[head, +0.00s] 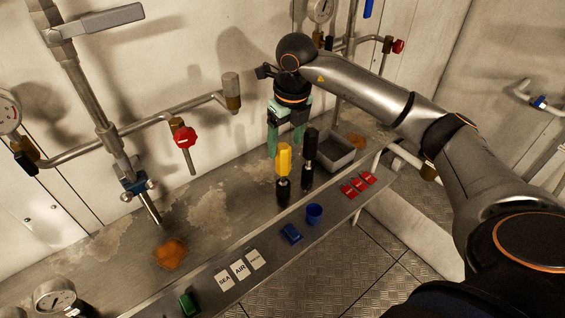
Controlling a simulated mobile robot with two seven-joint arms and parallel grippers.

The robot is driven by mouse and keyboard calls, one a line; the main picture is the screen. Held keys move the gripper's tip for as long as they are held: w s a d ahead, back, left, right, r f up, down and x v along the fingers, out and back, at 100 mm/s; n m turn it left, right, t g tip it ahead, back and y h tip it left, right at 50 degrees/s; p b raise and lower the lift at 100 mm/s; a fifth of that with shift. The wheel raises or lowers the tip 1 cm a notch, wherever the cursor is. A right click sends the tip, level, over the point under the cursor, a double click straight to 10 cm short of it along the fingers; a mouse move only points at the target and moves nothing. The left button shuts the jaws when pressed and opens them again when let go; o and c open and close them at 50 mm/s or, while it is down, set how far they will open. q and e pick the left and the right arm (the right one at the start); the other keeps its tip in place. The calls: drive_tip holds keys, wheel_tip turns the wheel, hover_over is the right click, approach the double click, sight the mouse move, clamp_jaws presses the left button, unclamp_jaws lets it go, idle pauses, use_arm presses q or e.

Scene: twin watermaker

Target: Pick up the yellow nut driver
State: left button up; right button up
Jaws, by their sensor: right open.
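The yellow nut driver (283,158) stands upright on the bench, yellow handle up, with a dark lower part. A similar black-handled driver (310,147) stands upright just to its right. My right gripper (285,144) has green fingers pointing down. It is open, behind and above the two drivers in the picture, and the drivers partly cover it. I cannot tell whether its fingers touch either driver. My left gripper is not in view.
A grey open bin (340,160) sits right of the drivers. A blue cup (314,213), a blue block (291,234), red blocks (358,184), label cards (240,269) and a green block (188,304) line the front ledge. Pipes with a red-handled valve (185,137) stand left.

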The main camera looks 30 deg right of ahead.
sight(282, 160)
drive_tip(key=shift+w+a+f+p, duration=0.1)
drive_tip(key=shift+a+f+p, duration=0.1)
drive_tip(key=shift+f, duration=1.35)
drive_tip(key=shift+a+f+p, duration=0.15)
drive_tip(key=shift+a+f, duration=0.05)
drive_tip(key=shift+f, duration=1.35)
drive_tip(key=shift+c, duration=0.3)
drive_tip(key=shift+r, duration=0.1)
clamp_jaws()
